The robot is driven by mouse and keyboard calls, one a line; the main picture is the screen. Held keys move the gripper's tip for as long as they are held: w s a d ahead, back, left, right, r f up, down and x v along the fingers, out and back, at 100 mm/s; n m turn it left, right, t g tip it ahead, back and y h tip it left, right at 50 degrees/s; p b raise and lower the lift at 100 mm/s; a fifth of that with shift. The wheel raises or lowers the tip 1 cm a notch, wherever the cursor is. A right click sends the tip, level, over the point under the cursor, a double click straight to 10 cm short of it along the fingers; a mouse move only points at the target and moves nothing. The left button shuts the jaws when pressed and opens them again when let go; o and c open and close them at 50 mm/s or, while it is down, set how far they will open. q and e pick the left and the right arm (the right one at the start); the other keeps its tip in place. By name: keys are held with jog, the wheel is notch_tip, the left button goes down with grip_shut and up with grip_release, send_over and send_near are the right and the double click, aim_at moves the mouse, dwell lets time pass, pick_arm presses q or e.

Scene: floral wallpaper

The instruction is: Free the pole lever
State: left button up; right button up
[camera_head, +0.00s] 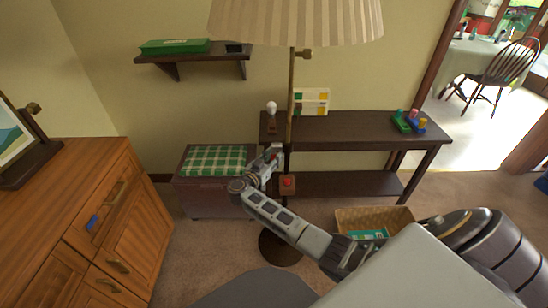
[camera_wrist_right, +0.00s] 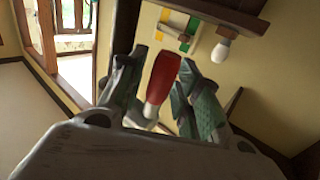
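The lamp pole (camera_head: 291,88) stands before the dark table. A wooden block with a red knob (camera_head: 288,182) is fixed low on it. My right gripper (camera_head: 273,155) is beside the pole, above and left of this block. In the right wrist view a red handle with a pale end (camera_wrist_right: 162,77) lies between the two fingers of my right gripper (camera_wrist_right: 165,95). The fingers are apart, with gaps visible on both sides of the handle. I cannot tell how the handle joins the pole. My left gripper is not in view.
A dark table (camera_head: 355,131) holds a bulb on a stand (camera_head: 271,108), a coloured panel (camera_head: 311,101) and a green toy (camera_head: 402,122). A chest with a plaid cushion (camera_head: 214,160) is left of the pole. A wicker basket (camera_head: 398,216) stands on the floor at right.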

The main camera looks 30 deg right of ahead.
grip_shut()
dwell(0.4)
